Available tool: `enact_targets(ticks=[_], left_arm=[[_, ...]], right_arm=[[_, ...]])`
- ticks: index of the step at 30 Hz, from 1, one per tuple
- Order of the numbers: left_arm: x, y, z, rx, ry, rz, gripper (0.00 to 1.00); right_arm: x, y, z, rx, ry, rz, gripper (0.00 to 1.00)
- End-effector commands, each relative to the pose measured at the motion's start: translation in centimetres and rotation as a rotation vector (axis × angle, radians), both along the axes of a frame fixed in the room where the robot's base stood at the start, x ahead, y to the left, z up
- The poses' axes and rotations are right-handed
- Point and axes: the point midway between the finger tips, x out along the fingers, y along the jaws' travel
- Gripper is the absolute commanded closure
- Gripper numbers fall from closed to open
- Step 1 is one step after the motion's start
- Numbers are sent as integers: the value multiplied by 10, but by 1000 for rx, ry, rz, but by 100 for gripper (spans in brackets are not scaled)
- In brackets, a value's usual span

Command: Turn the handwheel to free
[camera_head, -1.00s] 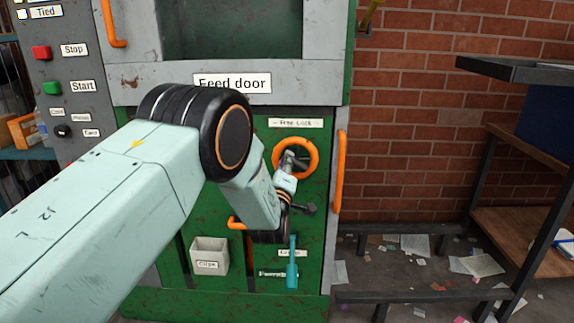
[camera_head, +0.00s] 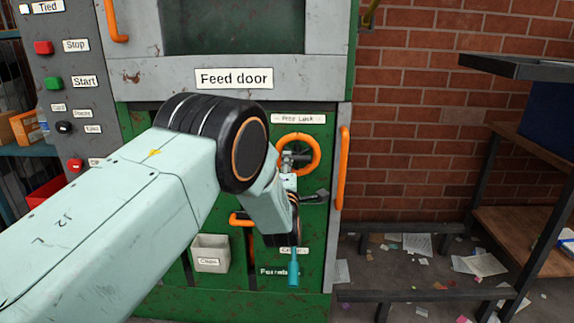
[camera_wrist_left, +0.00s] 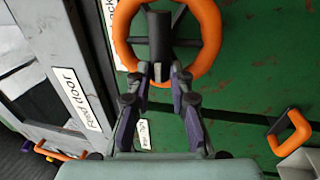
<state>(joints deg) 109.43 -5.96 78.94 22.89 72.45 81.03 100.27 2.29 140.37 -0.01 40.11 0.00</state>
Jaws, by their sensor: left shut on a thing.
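The handwheel (camera_head: 316,150) is an orange ring on the green machine front, under a "Free Lock" label (camera_head: 298,118). My left gripper (camera_head: 291,165) comes to it from below in the head view. In the left wrist view the orange ring (camera_wrist_left: 209,40) stands ahead, with a dark cylindrical part (camera_wrist_left: 160,35) across its middle. The fingertips of my left gripper (camera_wrist_left: 160,72) close at the near end of that part, inside the lower rim. Whether this is the hub or a handle is hard to tell. My right gripper is out of view.
An orange vertical handle (camera_head: 342,168) stands right of the wheel. A dark step frame (camera_head: 420,293) and a shelf stand to the right.

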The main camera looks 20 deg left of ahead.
Motion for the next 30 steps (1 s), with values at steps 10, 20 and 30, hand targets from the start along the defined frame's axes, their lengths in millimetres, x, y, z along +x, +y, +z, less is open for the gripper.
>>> enact_targets(ticks=[10,20,30], left_arm=[[-2,1,-5,-6,10,1,100],[-1,0,-3,-5,5,0,57],[-4,-1,-2,-4,2,-1,57]], right_arm=[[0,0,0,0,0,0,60],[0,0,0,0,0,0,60],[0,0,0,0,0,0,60]])
